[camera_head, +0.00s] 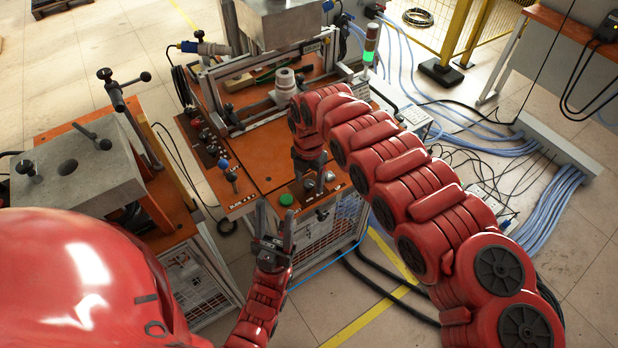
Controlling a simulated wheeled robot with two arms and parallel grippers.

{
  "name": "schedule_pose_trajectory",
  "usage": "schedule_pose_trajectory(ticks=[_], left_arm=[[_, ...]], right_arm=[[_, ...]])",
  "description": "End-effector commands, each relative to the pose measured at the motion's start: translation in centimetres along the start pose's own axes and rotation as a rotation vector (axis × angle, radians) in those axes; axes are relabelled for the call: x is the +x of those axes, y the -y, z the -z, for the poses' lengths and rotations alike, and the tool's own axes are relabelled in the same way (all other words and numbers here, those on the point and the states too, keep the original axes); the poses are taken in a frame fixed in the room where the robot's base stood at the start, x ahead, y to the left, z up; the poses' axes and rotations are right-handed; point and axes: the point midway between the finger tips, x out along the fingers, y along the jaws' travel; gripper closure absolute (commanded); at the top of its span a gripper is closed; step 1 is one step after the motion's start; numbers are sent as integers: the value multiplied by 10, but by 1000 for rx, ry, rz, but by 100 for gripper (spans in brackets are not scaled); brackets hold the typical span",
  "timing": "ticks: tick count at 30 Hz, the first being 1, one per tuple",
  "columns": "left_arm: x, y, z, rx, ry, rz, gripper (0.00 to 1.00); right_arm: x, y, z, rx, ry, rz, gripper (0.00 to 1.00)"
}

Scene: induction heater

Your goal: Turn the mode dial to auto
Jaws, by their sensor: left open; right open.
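My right arm reaches in from the right and bends down over the orange tabletop (270,158). Its gripper (311,182) is open and points down at the front right part of the tabletop, close to the control area there. The mode dial cannot be made out; the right gripper covers much of that spot. A green button (286,199) shows just left of the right gripper. My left gripper (274,222) is open and empty, pointing up in front of the machine's front edge, lower than the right gripper and apart from the button.
A grey cylindrical part (285,82) stands toward the back of the tabletop. A lever with a blue knob (225,166) is at its left. A stand with a grey metal block (75,165) is at the left. A light tower (370,45) glows green. Cables cover the floor at the right.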

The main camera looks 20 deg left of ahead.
Motion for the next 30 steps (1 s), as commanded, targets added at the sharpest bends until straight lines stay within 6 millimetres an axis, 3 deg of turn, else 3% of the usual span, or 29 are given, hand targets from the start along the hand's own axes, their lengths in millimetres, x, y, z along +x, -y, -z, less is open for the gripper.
schedule_pose_trajectory(ticks=[4, 15, 30], left_arm=[[0, 0, 0, 0, 0, 0, 50], [0, 0, 0, 0, 0, 0, 50], [-9, 0, -2, 0, 0, 0, 50]], right_arm=[[0, 0, 0, 0, 0, 0, 33], [0, 0, 0, 1, -1, 1, 99], [2, 0, -1, 83, -1, 0, 100]])
